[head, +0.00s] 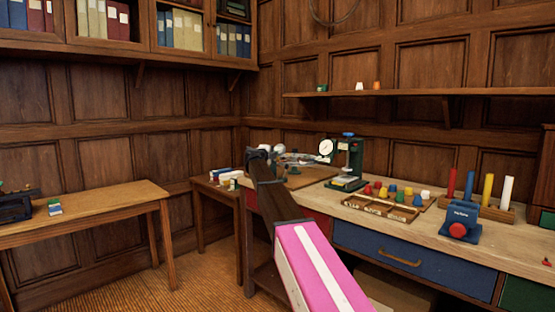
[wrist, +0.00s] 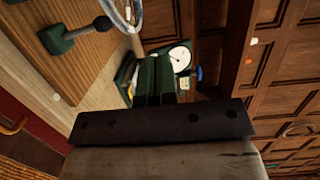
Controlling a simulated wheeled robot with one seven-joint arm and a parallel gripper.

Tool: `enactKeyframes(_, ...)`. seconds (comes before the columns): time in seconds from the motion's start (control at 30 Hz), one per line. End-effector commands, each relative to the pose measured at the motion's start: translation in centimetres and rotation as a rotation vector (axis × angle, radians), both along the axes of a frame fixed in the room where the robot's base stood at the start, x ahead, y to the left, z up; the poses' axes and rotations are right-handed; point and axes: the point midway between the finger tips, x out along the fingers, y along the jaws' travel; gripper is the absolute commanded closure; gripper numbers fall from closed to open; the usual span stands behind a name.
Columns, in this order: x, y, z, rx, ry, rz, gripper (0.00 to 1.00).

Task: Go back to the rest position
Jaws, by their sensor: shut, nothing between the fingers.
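My gripper (wrist: 156,62) shows in the wrist view as two dark fingers side by side, shut and empty. In the head view, my arm reaches forward from the bottom, with a pink and white link and a dark link. Its dark far end (head: 258,154) is held above the left end of the workbench (head: 325,197). In the wrist view, a dial gauge with a white face (wrist: 180,57) lies just beyond the fingertips. I cannot tell whether they touch.
The dial gauge stand (head: 350,165), a wooden tray (head: 383,207), coloured pieces, a blue device (head: 461,220) and upright coloured rods (head: 487,190) stand on the workbench. A side table (head: 100,213) is at left. The floor (head: 180,283) between is clear.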

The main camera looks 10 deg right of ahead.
Motion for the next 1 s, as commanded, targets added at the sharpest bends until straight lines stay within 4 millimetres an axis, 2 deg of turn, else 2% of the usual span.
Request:
enactKeyframes(0.13, -0.6, 0.4, 0.5, 0.001, -0.001, -0.001, 1.0)
enactKeyframes(0.47, -0.7, 0.5, 0.6, 0.0, 0.0, -0.001, 1.0)
enactKeyframes(0.67, -1.4, 0.7, -0.5, -0.064, -0.006, 0.054, 1.0)
enactKeyframes(0.77, -2.4, 1.2, -2.4, -0.159, -0.006, 0.144, 1.0)
enactKeyframes(0.87, -3.8, 2.3, -5.0, -0.285, 0.01, 0.275, 1.0)
enactKeyframes(0.97, -5.6, 3.8, -8.5, -0.417, 0.051, 0.427, 1.0)
enactKeyframes(1.0, -6.6, 4.5, -10.2, -0.468, 0.077, 0.494, 1.0)
